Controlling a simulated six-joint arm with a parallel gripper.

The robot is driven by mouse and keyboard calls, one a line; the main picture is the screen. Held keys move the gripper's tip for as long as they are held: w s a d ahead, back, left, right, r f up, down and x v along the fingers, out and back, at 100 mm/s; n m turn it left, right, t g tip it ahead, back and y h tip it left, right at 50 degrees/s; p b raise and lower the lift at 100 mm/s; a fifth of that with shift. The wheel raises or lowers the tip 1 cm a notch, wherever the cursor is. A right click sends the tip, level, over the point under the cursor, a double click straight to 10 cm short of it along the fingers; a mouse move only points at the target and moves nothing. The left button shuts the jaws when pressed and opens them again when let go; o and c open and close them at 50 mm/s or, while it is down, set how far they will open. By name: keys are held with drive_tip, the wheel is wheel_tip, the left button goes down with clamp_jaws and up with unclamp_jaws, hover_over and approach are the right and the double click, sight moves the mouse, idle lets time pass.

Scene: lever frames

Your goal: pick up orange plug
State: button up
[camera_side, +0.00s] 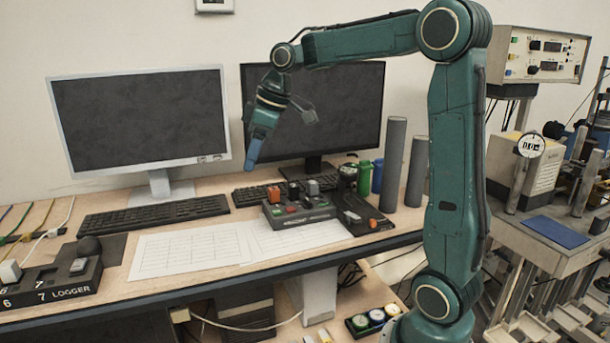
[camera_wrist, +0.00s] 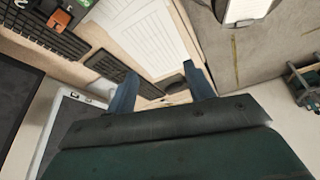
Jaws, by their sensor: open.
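An orange block (camera_side: 273,194) stands at the back left of the dark switch box (camera_side: 298,212), beside a black and a grey block. A smaller orange piece (camera_side: 373,223) lies on the black base right of the box. I cannot tell which of them is the plug. In the wrist view, one orange block (camera_wrist: 60,19) shows at the top left. My gripper (camera_side: 252,164) hangs above the desk, up and left of the switch box, apart from both orange things. In the wrist view my gripper (camera_wrist: 161,88) has its blue fingers spread with nothing between them.
Two monitors (camera_side: 140,118) (camera_side: 335,120) stand behind the keyboards (camera_side: 150,216). White sheets (camera_side: 190,248) lie flat in front. Grey cylinders (camera_side: 392,165) and green and blue containers (camera_side: 364,178) stand right of the box. A logger unit (camera_side: 50,280) sits at the left.

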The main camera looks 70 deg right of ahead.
drive_tip(key=w+d+f+n, duration=0.1)
drive_tip(key=w+d+f, duration=0.15)
drive_tip(key=d, duration=0.25)
drive_tip(key=w+d+f+n, duration=0.1)
drive_tip(key=w+d+f, duration=0.15)
drive_tip(key=d, duration=0.35)
drive_tip(key=n+y, duration=0.2)
hover_over(274, 188)
drive_tip(key=s+d, duration=0.2)
wheel_tip(274, 188, down, 8)
drive_tip(key=shift+w+a+f+g, duration=0.15)
drive_tip(key=shift+a+f, duration=0.1)
drive_tip(key=shift+f, duration=0.25)
drive_tip(key=shift+w+a+f+g, duration=0.1)
drive_tip(key=shift+a+f+g, duration=0.1)
drive_tip(key=shift+f, duration=0.25)
drive_tip(key=shift+x, duration=2.5)
drive_tip(key=c, duration=1.1)
